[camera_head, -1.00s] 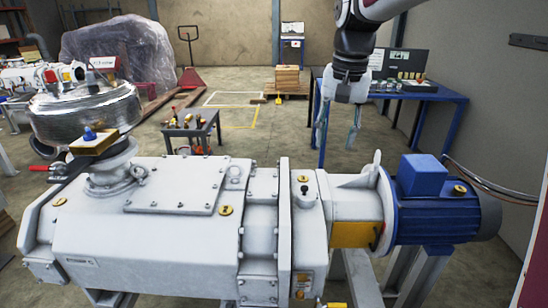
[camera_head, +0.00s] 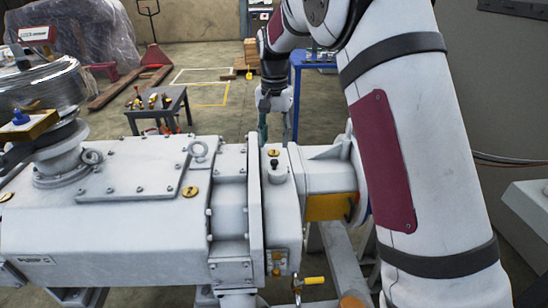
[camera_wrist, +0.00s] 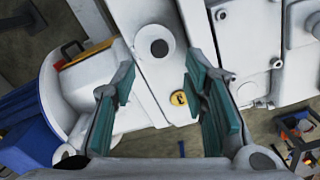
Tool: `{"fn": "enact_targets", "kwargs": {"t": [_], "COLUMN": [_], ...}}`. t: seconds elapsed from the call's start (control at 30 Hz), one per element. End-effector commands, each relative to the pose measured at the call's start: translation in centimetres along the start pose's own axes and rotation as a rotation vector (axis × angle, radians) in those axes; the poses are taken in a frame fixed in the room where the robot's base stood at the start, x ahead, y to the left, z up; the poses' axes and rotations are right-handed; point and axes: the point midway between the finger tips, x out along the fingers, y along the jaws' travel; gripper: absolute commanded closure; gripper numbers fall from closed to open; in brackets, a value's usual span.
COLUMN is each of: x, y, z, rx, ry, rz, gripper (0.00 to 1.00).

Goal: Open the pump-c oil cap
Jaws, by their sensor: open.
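The pump (camera_head: 120,235) is a large light grey machine marked PUMP C. A small round brass cap (camera_head: 273,153) sits on top of its end section, next to a dark knob (camera_head: 277,172). The wrist view shows the brass cap (camera_wrist: 178,98) between and beyond my open fingers, with the dark round knob (camera_wrist: 159,48) above it. My gripper (camera_head: 277,122) has green-padded fingers, is empty, and appears behind the pump's end section, apart from the cap. Another brass cap (camera_head: 190,191) sits on the pump body. I cannot tell which is the oil cap.
My arm covers the right side of the head view and hides most of the motor. The blue motor (camera_wrist: 28,125) shows in the wrist view. A small table (camera_head: 160,108) with brass parts stands behind the pump. A yellow-handled valve (camera_head: 308,282) sticks out low in front.

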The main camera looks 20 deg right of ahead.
Motion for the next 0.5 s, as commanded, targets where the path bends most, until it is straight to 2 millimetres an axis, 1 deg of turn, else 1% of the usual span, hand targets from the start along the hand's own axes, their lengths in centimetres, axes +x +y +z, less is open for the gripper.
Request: {"fn": "enact_targets", "kwargs": {"t": [0.03, 0.2, 0.4, 0.5], "x": [1.1, 4.1, 6.2, 6.7], "y": [0.0, 0.0, 0.0, 0.0], "z": [0.1, 0.1, 0.0, 0.0], "rx": [0.000, 0.000, 0.000, 0.000], "ry": [-0.003, -0.003, -0.001, -0.001], "rz": [0.002, 0.001, 0.000, 0.000], "gripper": [0.60, 0.60, 0.60, 0.60]}}
